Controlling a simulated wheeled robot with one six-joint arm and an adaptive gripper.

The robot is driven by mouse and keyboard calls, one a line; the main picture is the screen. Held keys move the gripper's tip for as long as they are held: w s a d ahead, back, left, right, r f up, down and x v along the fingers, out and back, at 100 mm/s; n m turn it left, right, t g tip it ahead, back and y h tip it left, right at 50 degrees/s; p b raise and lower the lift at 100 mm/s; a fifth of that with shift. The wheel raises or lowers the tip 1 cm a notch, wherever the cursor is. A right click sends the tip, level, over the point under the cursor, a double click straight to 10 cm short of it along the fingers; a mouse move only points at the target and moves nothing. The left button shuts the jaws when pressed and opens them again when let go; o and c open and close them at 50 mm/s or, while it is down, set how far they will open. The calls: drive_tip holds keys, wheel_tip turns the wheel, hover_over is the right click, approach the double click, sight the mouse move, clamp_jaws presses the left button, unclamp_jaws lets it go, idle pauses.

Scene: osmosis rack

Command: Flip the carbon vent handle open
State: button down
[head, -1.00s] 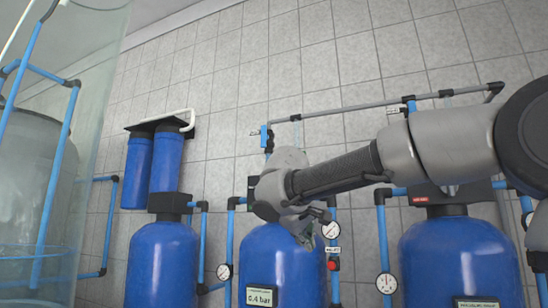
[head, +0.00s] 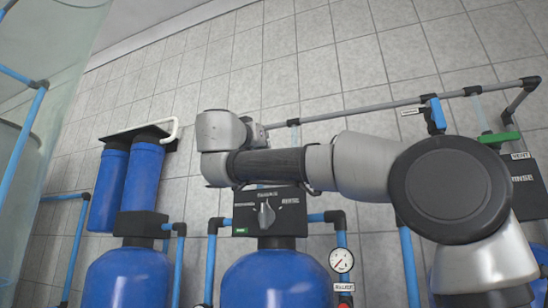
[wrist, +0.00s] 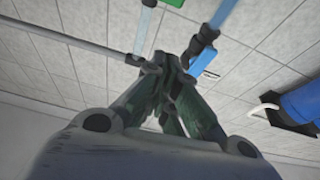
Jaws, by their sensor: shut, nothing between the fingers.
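In the wrist view, a blue valve handle (wrist: 201,58) with a small white tag sits on the pipework just beyond my fingertips. I take it to be the carbon vent handle, but its label is not readable. My gripper (wrist: 172,68) is shut and empty, its fingertips just left of the blue handle in the picture. I cannot tell whether they touch it. In the head view my wrist (head: 225,135) is raised above the middle blue tank (head: 278,280) and hides this valve and the fingers.
A grey pipe (head: 375,108) runs along the tiled wall. A second blue valve handle (head: 437,115) and a green part (head: 500,138) are at the right. A black control head (head: 268,212) tops the middle tank. Blue filter housings (head: 140,175) hang at the left; they also show in wrist view (wrist: 305,102).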

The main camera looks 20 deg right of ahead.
drive_tip(key=shift+f+m, duration=0.1)
drive_tip(key=shift+m, duration=0.2)
drive_tip(key=shift+w, duration=0.1)
drive_tip(key=w+d, duration=0.5)
drive_tip(key=w, duration=0.2)
drive_tip(key=shift+w+d+f, duration=0.25)
drive_tip(key=shift+f, duration=0.1)
